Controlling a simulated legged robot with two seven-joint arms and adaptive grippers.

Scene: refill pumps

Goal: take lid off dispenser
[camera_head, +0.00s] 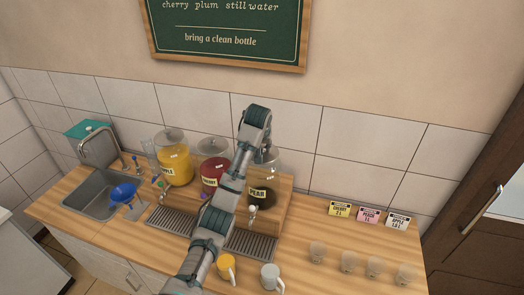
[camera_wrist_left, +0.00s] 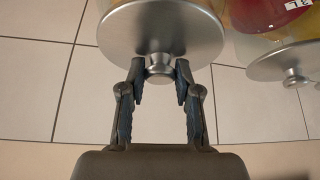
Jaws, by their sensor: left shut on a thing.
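The pear dispenser (camera_head: 262,197) is a glass jar with a dark, low fill, at the right end of the wooden stand. My left arm crosses in front of it, and my left gripper (camera_head: 266,148) points down at its top, partly hidden by the wrist. In the left wrist view, a round metal lid (camera_wrist_left: 150,30) fills the upper middle. The fingertips of my left gripper (camera_wrist_left: 159,72) are shut on the lid's knob (camera_wrist_left: 159,67). I cannot tell whether the lid rests on the jar or is raised. My right gripper is out of view.
The cherry dispenser (camera_head: 211,172) stands close left of the pear one, and the apple dispenser (camera_head: 174,168) beyond it. A sink (camera_head: 92,192) with a blue funnel (camera_head: 123,193) is at left. Mugs, small glasses and label cards occupy the right side of the counter (camera_head: 310,270).

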